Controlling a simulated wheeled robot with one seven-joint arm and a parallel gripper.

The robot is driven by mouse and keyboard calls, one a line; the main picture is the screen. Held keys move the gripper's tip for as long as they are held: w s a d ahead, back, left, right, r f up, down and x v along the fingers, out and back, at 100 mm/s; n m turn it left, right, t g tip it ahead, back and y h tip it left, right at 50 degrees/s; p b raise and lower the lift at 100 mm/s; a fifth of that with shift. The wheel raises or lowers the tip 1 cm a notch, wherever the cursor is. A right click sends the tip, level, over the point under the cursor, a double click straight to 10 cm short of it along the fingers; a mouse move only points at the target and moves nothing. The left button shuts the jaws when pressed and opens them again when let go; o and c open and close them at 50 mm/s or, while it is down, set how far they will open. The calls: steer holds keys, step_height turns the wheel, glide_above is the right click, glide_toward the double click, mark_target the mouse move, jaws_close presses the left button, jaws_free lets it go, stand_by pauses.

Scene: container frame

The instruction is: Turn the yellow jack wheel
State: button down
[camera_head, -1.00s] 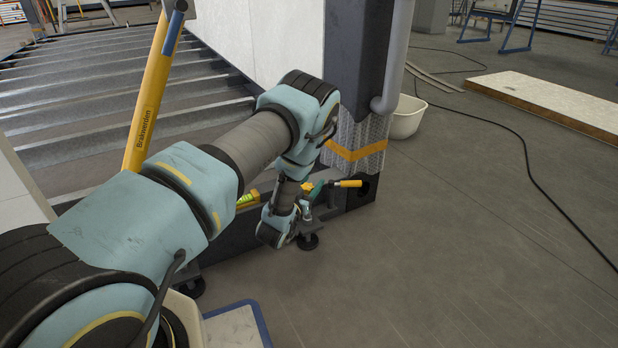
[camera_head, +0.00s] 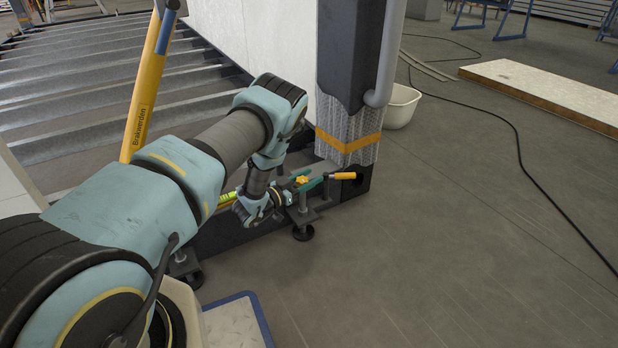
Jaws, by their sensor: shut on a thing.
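The yellow jack wheel (camera_head: 302,180) is a small star-shaped knob on top of a dark jack post with a round foot (camera_head: 303,232), at the corner of the container frame (camera_head: 222,236). My gripper (camera_head: 306,179) reaches in from the left, with green finger-like parts on both sides of the wheel. It is shut on the wheel. The exact finger contact is small and partly hidden by my wrist.
A yellow-handled lever (camera_head: 345,176) lies just right of the wheel. The grey corner post (camera_head: 352,45) with an orange band stands behind it. A white tub (camera_head: 401,106), a pale panel (camera_head: 545,92) and a black cable lie farther right. The floor at right front is clear.

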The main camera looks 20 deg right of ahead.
mark_target(297, 184)
steer(key=shift+c, duration=1.4)
jaws_free()
steer(key=p+v, duration=0.3)
steer(key=v, duration=0.7)
steer(key=shift+s+a+p, duration=0.15)
steer(key=shift+a+p, duration=0.15)
steer(key=shift+a, duration=0.05)
